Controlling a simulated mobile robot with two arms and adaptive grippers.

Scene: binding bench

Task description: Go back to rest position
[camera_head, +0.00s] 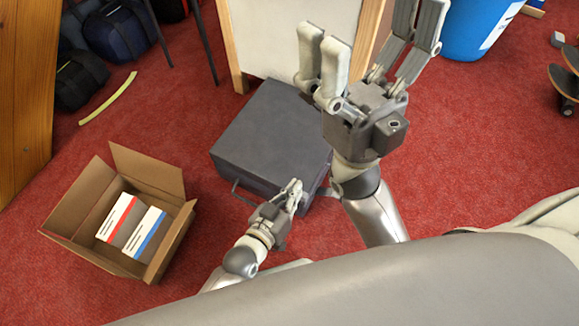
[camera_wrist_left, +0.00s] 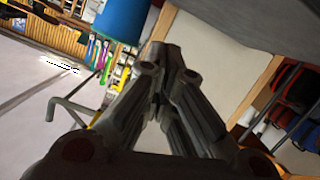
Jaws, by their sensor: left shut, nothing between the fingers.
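My left gripper (camera_head: 295,186) is low in the head view, its arm coming in from the lower left. Its fingers are together with nothing between them, and it shows over the near right edge of a dark grey case. In the left wrist view its fingers (camera_wrist_left: 163,60) converge to a closed tip. My right gripper (camera_head: 378,48) is larger and nearer the head camera, pointing up in the picture. Its fingers are spread wide apart and nothing shows between them.
The grey case (camera_head: 265,135) lies on the red carpet (camera_head: 480,140). An open cardboard box (camera_head: 80,262) at left holds two white items with red and blue stripes. A wood-framed white board (camera_head: 270,40), blue bin (camera_head: 475,25) and dark bags (camera_head: 115,32) stand behind. Carpet at right is mostly clear.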

